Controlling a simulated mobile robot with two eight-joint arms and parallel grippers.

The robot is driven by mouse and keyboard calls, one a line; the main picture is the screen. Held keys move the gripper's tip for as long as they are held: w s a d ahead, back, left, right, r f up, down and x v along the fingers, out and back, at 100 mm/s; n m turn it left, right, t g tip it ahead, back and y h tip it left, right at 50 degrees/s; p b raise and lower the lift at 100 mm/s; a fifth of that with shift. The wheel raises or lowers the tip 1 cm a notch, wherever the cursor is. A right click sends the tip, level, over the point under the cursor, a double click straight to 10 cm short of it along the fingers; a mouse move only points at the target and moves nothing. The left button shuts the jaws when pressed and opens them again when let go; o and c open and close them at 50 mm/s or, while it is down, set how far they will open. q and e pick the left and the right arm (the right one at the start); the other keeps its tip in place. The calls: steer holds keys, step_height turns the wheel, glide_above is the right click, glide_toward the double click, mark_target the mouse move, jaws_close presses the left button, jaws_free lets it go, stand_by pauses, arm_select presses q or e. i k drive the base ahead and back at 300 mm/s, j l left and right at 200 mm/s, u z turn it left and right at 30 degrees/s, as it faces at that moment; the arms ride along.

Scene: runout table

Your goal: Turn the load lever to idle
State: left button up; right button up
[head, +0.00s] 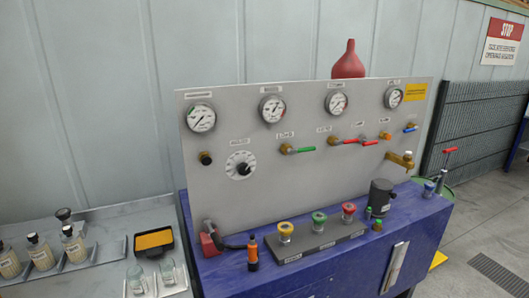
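A grey upright panel (285,190) on a blue bench (330,273) carries several valves with small labels too blurred to read. I cannot tell for sure which handle is the load lever. A green handle (304,149) and a red handle (344,141) lie near horizontal at mid panel. Another red handle (369,142) sits just right of them, and a blue handle (410,129) is at the right. At the panel's lower left, a red block (210,240) has a dark lever or hose (232,246) running right from it. Neither gripper is in view.
A dial knob (240,164) and several gauges (272,108) are on the panel. Bottles (73,245) and glasses (167,270) stand left.

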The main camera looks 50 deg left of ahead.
mark_target(289, 151)
steer(key=u, duration=1.55)
